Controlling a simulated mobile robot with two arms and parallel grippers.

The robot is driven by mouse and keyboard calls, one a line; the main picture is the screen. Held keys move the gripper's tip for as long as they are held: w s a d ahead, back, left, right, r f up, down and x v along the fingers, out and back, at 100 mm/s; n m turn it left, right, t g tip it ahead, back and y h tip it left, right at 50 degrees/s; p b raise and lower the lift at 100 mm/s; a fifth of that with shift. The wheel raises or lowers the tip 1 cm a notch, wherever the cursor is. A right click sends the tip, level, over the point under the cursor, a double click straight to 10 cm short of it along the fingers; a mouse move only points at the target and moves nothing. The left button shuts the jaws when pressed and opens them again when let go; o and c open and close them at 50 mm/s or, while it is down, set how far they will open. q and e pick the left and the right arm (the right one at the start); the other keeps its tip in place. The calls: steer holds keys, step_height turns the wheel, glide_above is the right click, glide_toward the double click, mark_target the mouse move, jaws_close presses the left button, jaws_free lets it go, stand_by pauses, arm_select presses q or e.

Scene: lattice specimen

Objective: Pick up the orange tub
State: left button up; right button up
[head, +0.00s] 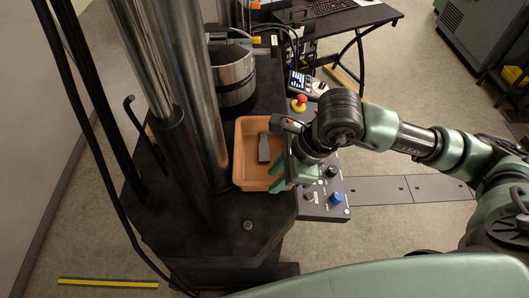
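The orange tub (241,176) sits on the black machine base, close beside the steel column. A dark grey block-like object (263,148) lies inside it. My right gripper (284,172) is at the tub's right side, with its green fingers over or at the right rim. The wrist hides part of that rim, and I cannot tell whether the fingers are closed on it. My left gripper is not in view.
Two tall steel columns (184,60) stand left of the tub. A dark cylinder with a metal band (233,72) is behind it. A control panel with a red button (299,103) and a blue knob (336,197) runs along the right. A desk (345,18) is at the back.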

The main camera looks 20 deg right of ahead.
mark_target(268, 185)
steer(key=p+x, duration=0.1)
steer(key=x, duration=0.3)
steer(key=shift+a+p, duration=0.15)
steer(key=shift+p, duration=0.25)
steer(key=shift+w+f, duration=0.1)
steer(key=shift+f, duration=0.05)
steer(key=shift+f+b, duration=0.2)
steer(key=shift+b, duration=0.45)
jaws_close()
stand_by(1.4)
